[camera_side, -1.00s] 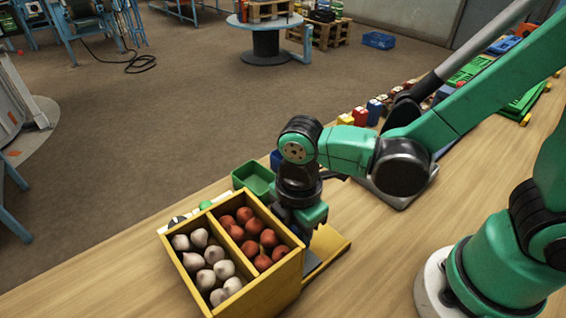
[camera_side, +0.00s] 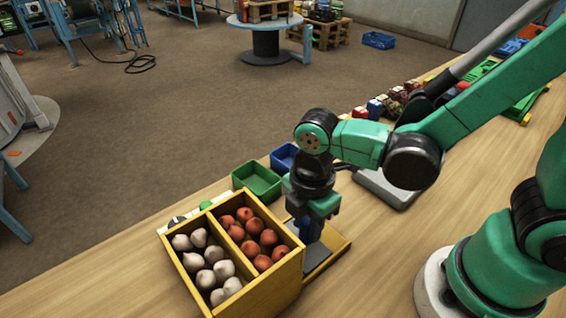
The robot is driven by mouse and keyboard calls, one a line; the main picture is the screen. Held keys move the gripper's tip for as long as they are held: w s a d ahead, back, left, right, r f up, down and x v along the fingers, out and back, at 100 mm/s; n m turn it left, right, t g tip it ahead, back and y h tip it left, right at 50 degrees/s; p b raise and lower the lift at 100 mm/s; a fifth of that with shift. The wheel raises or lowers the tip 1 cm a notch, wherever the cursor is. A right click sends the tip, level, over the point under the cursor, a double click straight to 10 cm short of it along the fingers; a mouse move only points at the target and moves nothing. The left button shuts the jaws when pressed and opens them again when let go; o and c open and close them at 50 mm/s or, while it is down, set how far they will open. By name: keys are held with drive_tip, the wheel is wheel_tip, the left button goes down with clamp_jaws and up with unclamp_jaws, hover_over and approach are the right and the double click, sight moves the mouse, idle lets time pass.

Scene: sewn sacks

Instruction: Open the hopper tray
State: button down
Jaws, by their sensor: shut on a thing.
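The hopper (camera_side: 258,290) is a yellow wooden box with two compartments, one of white sacks (camera_side: 208,262) and one of red-brown sacks (camera_side: 254,238). The hopper tray (camera_side: 338,252), with a yellow rim and grey bed, lies low against the hopper's right side. My gripper (camera_side: 311,238) points down over the tray, close to the hopper's right wall. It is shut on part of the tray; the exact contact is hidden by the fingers.
A green bin (camera_side: 258,180) and a blue bin (camera_side: 284,157) stand behind the hopper. A grey plate (camera_side: 385,188) and several small coloured sacks (camera_side: 376,108) lie farther back along the wooden table (camera_side: 400,235).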

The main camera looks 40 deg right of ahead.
drive_tip(key=d, duration=0.8)
drive_tip(key=shift+d, duration=0.15)
drive_tip(key=c, duration=0.6)
unclamp_jaws()
drive_tip(key=shift+r, duration=0.1)
drive_tip(key=shift+r, duration=2.7)
